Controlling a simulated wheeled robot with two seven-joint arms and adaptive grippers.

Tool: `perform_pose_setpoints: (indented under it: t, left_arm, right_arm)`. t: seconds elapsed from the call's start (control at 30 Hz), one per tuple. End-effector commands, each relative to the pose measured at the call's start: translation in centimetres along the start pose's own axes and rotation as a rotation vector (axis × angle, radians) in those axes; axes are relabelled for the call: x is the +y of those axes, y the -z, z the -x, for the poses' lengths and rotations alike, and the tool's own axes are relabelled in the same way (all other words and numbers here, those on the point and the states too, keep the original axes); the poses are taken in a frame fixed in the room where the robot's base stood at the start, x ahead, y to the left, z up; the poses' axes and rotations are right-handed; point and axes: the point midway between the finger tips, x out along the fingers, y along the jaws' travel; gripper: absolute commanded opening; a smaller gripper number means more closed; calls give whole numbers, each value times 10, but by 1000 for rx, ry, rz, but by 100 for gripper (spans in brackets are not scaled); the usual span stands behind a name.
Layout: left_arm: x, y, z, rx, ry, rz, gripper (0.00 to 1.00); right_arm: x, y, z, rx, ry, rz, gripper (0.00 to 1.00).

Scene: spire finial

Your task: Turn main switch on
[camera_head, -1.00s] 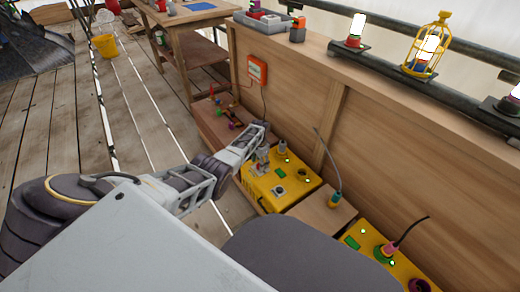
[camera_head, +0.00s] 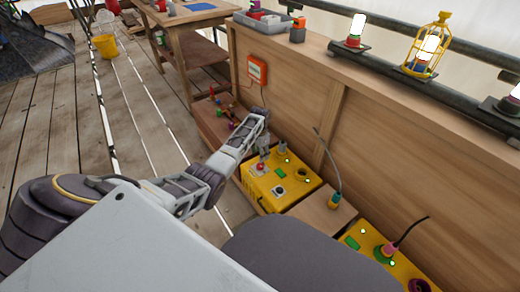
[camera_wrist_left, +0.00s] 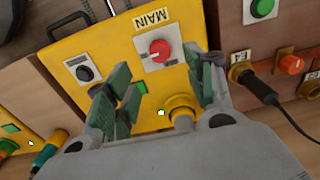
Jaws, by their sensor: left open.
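The main switch is a red round knob (camera_wrist_left: 160,50) on a pale grey plate, beside an upside-down "MAIN" label (camera_wrist_left: 151,19) in the left wrist view. It sits on top of a yellow box (camera_head: 283,190), and the knob also shows in the head view (camera_head: 261,166). I cannot tell its on or off position for sure. My left gripper (camera_head: 264,150) is above the knob, apart from it. In the left wrist view its green-padded fingers (camera_wrist_left: 160,85) are spread wide with nothing between them. My right gripper is not in view.
The yellow box also carries a black knob (camera_wrist_left: 85,74), a lit green part (camera_head: 281,174) and a yellow round socket (camera_head: 302,173). A second yellow box (camera_head: 375,248) with a cable stands at right. The wooden wall (camera_head: 390,160) rises close behind the boxes.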

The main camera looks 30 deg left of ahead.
Motion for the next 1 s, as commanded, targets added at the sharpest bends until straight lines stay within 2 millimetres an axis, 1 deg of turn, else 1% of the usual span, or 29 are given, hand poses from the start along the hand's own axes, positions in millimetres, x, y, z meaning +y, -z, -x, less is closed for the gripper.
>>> perform_pose_setpoints:
  t: [0.1, 0.33, 0.53, 1.0]
  left_arm:
    - [-1, 1, 13, 2, 1, 0, 54]
    - [0, 0, 27, 0, 0, 0, 54]
    - [0, 0, 30, 0, 0, 0, 54]
    - [0, 0, 30, 0, 0, 0, 54]
  right_arm:
    - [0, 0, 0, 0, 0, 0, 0]
    - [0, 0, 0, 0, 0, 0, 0]
    - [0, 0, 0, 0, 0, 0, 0]
    - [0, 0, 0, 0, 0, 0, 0]
